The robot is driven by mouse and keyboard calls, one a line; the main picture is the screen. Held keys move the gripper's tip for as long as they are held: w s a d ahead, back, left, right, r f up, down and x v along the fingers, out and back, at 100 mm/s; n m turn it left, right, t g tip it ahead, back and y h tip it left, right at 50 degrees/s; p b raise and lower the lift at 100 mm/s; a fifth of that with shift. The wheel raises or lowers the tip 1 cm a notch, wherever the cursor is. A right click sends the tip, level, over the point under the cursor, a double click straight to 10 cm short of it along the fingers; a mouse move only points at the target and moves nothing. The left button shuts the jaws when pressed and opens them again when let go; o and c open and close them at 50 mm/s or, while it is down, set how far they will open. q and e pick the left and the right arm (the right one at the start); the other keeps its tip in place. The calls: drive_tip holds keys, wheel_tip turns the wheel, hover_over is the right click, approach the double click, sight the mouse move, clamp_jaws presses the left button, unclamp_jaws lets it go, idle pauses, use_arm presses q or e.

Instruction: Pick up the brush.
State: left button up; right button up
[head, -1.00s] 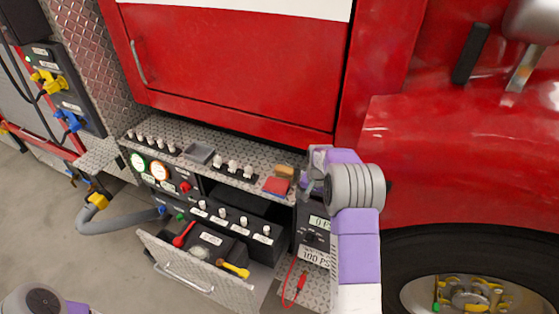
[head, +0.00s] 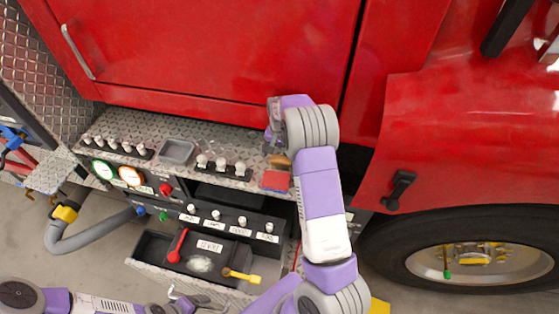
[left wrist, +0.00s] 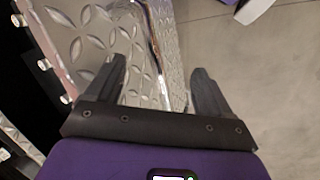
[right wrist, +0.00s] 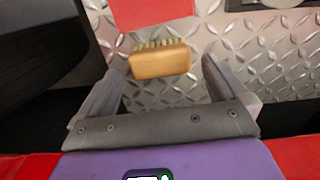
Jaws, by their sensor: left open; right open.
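The brush (right wrist: 160,62) has a tan wooden back and pale bristles. It lies on the diamond-plate shelf (head: 215,150), near its right end, and shows partly in the head view (head: 281,161). My right gripper (head: 271,128) is open above the shelf by the brush. In the right wrist view the brush lies ahead, between the spread fingertips, with nothing gripped. My left gripper (left wrist: 158,75) is open at the front panel of the open drawer (left wrist: 150,45). The panel's edge and handle show between its fingers; I cannot tell whether they touch.
A grey tray (head: 176,151) and white knobs (head: 220,167) stand on the shelf. The drawer holds a red tool (head: 178,246) and a yellow-handled one (head: 242,276). The red truck body rises behind.

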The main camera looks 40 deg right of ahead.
sight(281, 160)
drive_tip(key=f, duration=0.3)
drive_tip(key=shift+s+f, duration=0.25)
drive_tip(key=shift+f, duration=0.1)
drive_tip(key=shift+w+f, duration=0.1)
drive_tip(key=shift+f, duration=0.15)
drive_tip(key=c, duration=0.8)
drive_tip(key=shift+r, duration=0.1)
wheel_tip(281, 160, up, 7)
drive_tip(key=s+a, duration=1.1)
drive_tip(key=a, duration=0.3)
drive_tip(key=shift+s, duration=0.1)
